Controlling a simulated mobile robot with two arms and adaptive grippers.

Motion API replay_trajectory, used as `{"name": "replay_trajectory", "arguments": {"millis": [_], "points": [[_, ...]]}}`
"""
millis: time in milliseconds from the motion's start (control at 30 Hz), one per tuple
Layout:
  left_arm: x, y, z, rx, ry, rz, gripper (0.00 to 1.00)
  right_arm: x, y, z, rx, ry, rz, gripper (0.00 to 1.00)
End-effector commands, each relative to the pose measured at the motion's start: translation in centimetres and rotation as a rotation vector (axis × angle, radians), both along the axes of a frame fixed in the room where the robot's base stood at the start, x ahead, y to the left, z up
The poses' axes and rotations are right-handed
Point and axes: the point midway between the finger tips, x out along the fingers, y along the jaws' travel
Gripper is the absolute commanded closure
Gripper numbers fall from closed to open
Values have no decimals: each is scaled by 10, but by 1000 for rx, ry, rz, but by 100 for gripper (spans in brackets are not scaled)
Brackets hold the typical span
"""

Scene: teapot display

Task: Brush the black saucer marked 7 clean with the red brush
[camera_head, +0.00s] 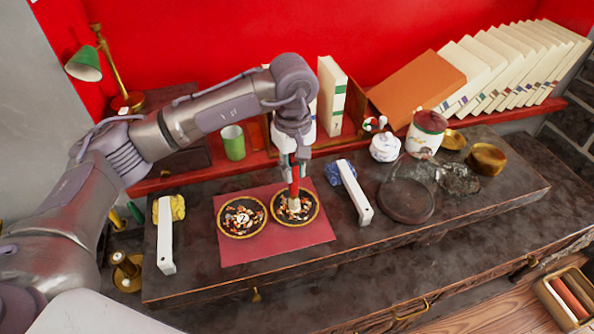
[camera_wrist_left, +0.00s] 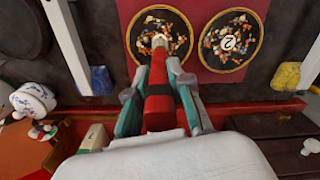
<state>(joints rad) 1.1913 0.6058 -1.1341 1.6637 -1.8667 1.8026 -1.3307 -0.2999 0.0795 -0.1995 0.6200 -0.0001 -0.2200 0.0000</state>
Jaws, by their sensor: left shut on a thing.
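My left gripper (camera_head: 293,172) is shut on the red brush (camera_head: 294,188), which points down over the right saucer (camera_head: 316,217) on the red mat (camera_head: 285,251). In the left wrist view the gripper (camera_wrist_left: 159,88) grips the brush's red handle (camera_wrist_left: 158,95). Its pale bristle end (camera_wrist_left: 160,42) is at the middle of that saucer (camera_wrist_left: 131,41), among colored crumbs. The brush covers part of the saucer's middle and I cannot read a number there. The left saucer (camera_head: 221,225) is also black with a gold rim and crumbs; its round white label seems to read 2.
White bars stand at both sides of the mat, left (camera_head: 165,235) and right (camera_head: 355,192), with a yellow cloth (camera_head: 178,207) and a blue one. A dark round plate (camera_head: 405,203), a lidded jar (camera_head: 425,135) and brass bowls (camera_head: 487,158) stand at right. Books line the shelf behind.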

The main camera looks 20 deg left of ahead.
Motion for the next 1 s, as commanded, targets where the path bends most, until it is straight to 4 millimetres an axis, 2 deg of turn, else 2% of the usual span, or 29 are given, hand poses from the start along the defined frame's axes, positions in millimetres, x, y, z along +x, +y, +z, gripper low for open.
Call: {"name": "replay_trajectory", "arguments": {"millis": [133,400,633,1000], "points": [[-4,5,0,1,-1,0,100,0,0,-3,1,0,0,60],[-14,-3,-1,0,-1,-1,100,0,1,-8,1,0,0,60],[-8,-12,-3,-1,-1,0,100,0,1,-16,1,0,0,60],[-7,-13,2,0,0,0,100,0,1,-13,1,0,0,60]]}}
